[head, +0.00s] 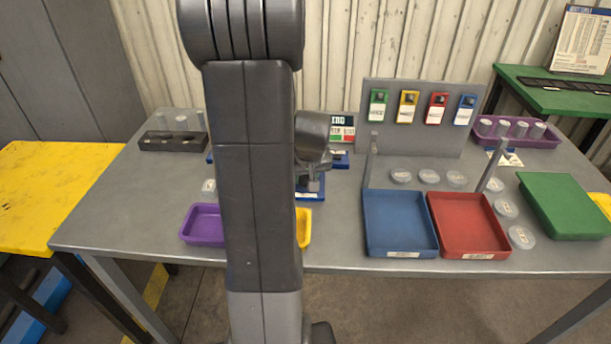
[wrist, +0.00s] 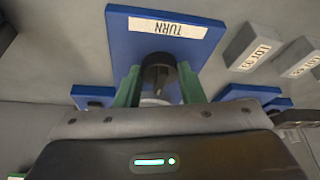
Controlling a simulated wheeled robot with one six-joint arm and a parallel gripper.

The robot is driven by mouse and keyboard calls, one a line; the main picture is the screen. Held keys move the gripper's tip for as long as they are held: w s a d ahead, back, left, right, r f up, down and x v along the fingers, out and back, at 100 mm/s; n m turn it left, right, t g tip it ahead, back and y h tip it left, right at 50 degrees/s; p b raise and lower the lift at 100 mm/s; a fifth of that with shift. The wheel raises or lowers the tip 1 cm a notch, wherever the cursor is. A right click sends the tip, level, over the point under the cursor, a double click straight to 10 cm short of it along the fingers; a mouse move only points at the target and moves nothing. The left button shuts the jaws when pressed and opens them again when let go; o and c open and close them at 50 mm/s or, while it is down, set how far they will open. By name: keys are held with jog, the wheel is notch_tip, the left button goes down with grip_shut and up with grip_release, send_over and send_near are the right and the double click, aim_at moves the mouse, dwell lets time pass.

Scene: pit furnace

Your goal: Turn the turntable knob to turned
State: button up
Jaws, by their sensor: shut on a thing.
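The turntable shows in the wrist view as a blue plate (wrist: 215,38) with a white label reading TURN, upside down in the picture. A dark round knob (wrist: 158,72) stands on it below the label. My gripper (wrist: 158,82) has its two green fingers on either side of the knob and is shut on it. In the head view my arm hides most of this; part of the blue plate (head: 312,196) shows beside the arm, under my gripper (head: 312,184).
A purple tray (head: 202,226) and a partly hidden yellow tray (head: 303,228) lie near the front edge. A blue tray (head: 400,222), a red tray (head: 470,222) and a green box (head: 562,208) stand to the right. A grey panel (head: 420,140) rises behind. Grey labelled blocks (wrist: 252,46) lie beside the plate.

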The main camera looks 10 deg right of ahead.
jog(key=shift+m, duration=0.4)
jog(key=shift+a+f+m+h+b, duration=0.15)
jog(key=shift+m+h+b, duration=0.65)
jog(key=shift+m, duration=0.4)
jog(key=m+b, duration=0.2)
jog(key=b, duration=0.1)
jog(key=m+g+h+b, duration=0.1)
jog(key=m+b, duration=0.1)
jog(key=b, duration=0.1)
jog(key=shift+w+a+f+m, duration=0.15)
jog(key=shift+w+a+m, duration=0.05)
jog(key=shift+m, duration=0.2)
jog(key=m+g+h+b, duration=0.1)
jog(key=m+b, duration=0.2)
jog(key=shift+w+a+m, duration=0.1)
jog(key=shift+m, duration=0.2)
jog(key=m, duration=0.1)
jog(key=m+g+b, duration=0.1)
jog(key=m, duration=0.1)
jog(key=m+g, duration=0.1)
jog(key=shift+w+r+m+h, duration=0.15)
jog(key=shift+r+m+h, duration=0.15)
jog(key=shift+h, duration=0.1)
jog(key=shift+b, duration=0.3)
jog(key=o, duration=1)
